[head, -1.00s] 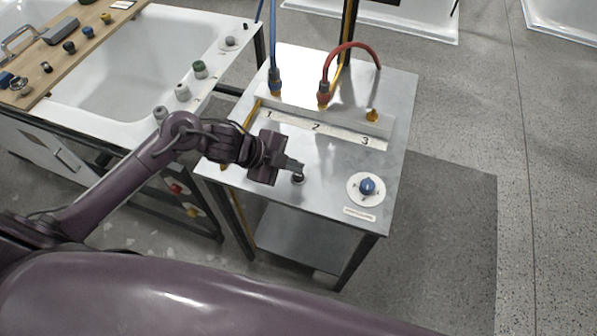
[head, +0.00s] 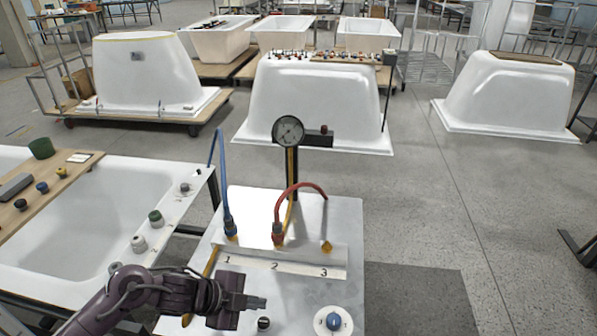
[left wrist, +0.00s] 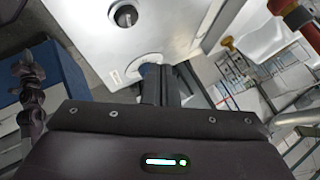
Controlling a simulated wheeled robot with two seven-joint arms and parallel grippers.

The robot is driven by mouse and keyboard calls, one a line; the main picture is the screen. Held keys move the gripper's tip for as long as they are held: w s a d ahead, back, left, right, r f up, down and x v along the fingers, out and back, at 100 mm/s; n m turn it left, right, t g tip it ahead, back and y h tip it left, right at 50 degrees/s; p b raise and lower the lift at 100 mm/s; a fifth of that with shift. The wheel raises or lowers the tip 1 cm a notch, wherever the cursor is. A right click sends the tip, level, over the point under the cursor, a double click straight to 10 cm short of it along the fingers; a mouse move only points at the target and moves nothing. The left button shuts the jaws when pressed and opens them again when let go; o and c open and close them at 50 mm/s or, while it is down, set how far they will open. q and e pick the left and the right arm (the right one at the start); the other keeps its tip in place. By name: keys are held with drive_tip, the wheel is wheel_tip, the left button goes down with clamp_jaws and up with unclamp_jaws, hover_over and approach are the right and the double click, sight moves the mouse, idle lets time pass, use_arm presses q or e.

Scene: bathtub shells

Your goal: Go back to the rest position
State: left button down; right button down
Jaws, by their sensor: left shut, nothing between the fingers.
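My left gripper (head: 256,302) is low in the head view, over the near left part of the metal test table (head: 345,215). Its fingers are shut and empty, beside a small black knob (head: 263,323). In the left wrist view the shut fingers (left wrist: 160,85) point at the table top, and a blue knob shows partly behind them. The black knob also shows in the left wrist view (left wrist: 125,16).
A white bathtub (head: 120,195) with a wooden board stands left of the table. A blue hose (head: 220,180), a red hose (head: 300,186) and a gauge (head: 288,131) rise from the table. Upturned tub shells (head: 318,105) stand behind.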

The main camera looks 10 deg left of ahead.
use_arm(q)
drive_tip(key=shift+d, duration=0.25)
drive_tip(key=s+a+r+n+g+y, duration=0.1)
drive_tip(key=s+a+n+y, duration=0.25)
drive_tip(key=s+n, duration=0.45)
drive_tip(key=s+a+r+n+g+y, duration=0.15)
drive_tip(key=s+n+y, duration=0.35)
drive_tip(key=n, duration=0.5)
drive_tip(key=s+f+h+b, duration=0.1)
drive_tip(key=s+f+b, duration=0.15)
drive_tip(key=f, duration=3.15)
drive_tip(key=s+a+f+g, duration=0.1)
drive_tip(key=s+a+f, duration=0.1)
drive_tip(key=s+f, duration=0.7)
drive_tip(key=s+a+f, duration=0.2)
drive_tip(key=s+f, duration=0.7)
drive_tip(key=s, duration=0.2)
drive_tip(key=shift+g+b, duration=0.35)
drive_tip(key=shift+b, duration=0.1)
